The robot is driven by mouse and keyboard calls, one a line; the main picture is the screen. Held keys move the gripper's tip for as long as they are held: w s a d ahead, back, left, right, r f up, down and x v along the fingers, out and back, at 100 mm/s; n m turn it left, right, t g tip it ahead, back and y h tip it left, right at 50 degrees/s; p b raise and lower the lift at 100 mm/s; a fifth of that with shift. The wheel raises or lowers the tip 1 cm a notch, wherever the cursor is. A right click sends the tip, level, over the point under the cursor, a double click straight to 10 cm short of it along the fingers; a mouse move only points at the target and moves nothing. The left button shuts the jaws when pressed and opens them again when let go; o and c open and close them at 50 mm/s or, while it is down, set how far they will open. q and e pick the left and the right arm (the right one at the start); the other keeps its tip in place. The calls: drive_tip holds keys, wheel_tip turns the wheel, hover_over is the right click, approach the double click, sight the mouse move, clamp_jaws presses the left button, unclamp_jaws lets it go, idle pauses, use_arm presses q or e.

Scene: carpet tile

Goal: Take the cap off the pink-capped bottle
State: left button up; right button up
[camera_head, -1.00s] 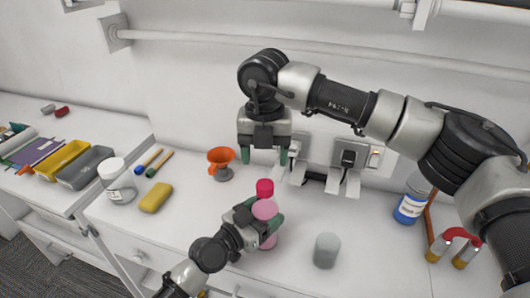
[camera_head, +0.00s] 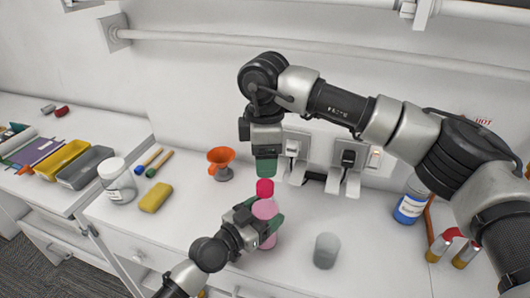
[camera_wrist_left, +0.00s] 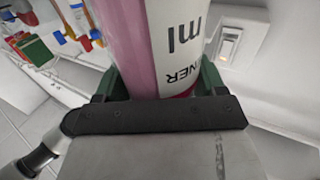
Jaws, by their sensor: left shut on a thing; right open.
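The pink bottle (camera_head: 265,211) stands upright near the front of the bench, with its darker pink cap (camera_head: 265,187) on top. My left gripper (camera_head: 266,222) is shut around the bottle's body; in the left wrist view the bottle (camera_wrist_left: 160,45) shows a white label between the green fingers. My right gripper (camera_head: 265,168) points down right above the cap. Its green fingers are seen edge-on, one in front of the other, and it holds nothing. A small gap seems to lie between the fingertips and the cap.
A grey cup (camera_head: 327,250) stands right of the bottle. An orange funnel (camera_head: 221,158), a yellow sponge (camera_head: 155,197) and a white-lidded jar (camera_head: 117,180) are to the left. A blue bottle (camera_head: 410,205) and a red magnet (camera_head: 453,246) are at right. Wall sockets (camera_head: 350,155) are behind.

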sight(265, 184)
wheel_tip(265, 184, down, 8)
drive_tip(key=shift+r, duration=0.25)
